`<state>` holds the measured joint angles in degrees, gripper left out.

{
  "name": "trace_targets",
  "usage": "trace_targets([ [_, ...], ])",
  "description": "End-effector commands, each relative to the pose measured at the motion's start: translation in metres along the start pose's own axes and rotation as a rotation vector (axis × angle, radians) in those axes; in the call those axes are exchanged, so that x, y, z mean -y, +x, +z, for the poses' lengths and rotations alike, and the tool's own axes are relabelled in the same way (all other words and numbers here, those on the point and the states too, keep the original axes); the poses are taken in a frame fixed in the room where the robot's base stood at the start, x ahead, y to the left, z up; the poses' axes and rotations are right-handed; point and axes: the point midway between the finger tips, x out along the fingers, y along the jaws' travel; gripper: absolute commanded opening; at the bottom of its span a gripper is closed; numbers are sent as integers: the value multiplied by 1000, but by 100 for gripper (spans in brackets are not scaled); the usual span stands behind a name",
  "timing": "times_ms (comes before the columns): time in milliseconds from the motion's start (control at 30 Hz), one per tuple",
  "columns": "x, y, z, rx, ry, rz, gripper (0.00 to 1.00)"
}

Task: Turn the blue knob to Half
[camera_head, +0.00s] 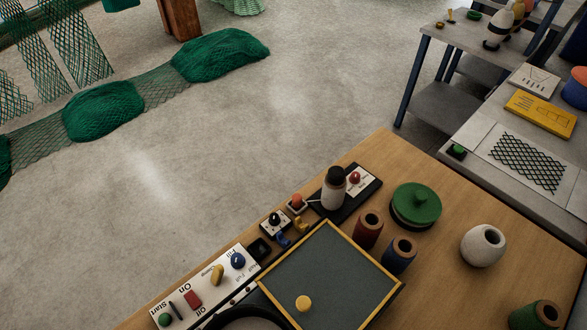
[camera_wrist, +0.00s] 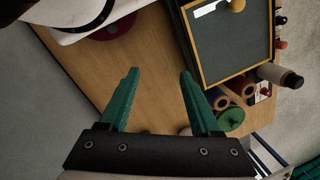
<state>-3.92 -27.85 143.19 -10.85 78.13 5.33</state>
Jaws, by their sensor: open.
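The blue knob (camera_head: 238,261) sits on a white control panel (camera_head: 207,287) at the table's left edge in the head view. Small printed labels stand around the knob; they appear upside down and are too small to read its setting surely. A yellow knob (camera_head: 217,274), a red switch (camera_head: 193,299) and a green button (camera_head: 165,320) are on the same panel. My gripper (camera_wrist: 158,72) shows in the wrist view with its two green fingers apart and nothing between them. The blue knob cannot be made out there. My gripper does not clearly show in the head view.
A grey tray (camera_head: 330,262) with a yellow rim and yellow ball (camera_head: 303,303) lies beside the panel. Spools (camera_head: 368,229), a green lidded round (camera_head: 416,204), a white pot (camera_head: 483,245) and a black-capped bottle (camera_head: 333,188) stand behind or right. Bare wood lies at right.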

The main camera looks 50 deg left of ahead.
Motion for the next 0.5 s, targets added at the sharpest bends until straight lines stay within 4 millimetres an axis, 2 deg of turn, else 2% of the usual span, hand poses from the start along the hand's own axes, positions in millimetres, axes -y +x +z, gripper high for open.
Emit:
trace_targets([
  [67, 50, -1, -5, 48, -4, -7, 64],
  [100, 87, 2, -3, 78, 8, -11, 64],
  [167, 143, 14, 12, 127, 31, -7, 64],
  [200, 178, 26, 30, 158, 49, 3, 64],
  [267, 223, 47, 63, 201, 78, 22, 64],
  [300, 245, 61, 87, 224, 98, 38, 64],
  [400, 276, 87, 134, 259, 134, 68, 64],
  [500, 285, 101, 152, 271, 152, 81, 64],
])
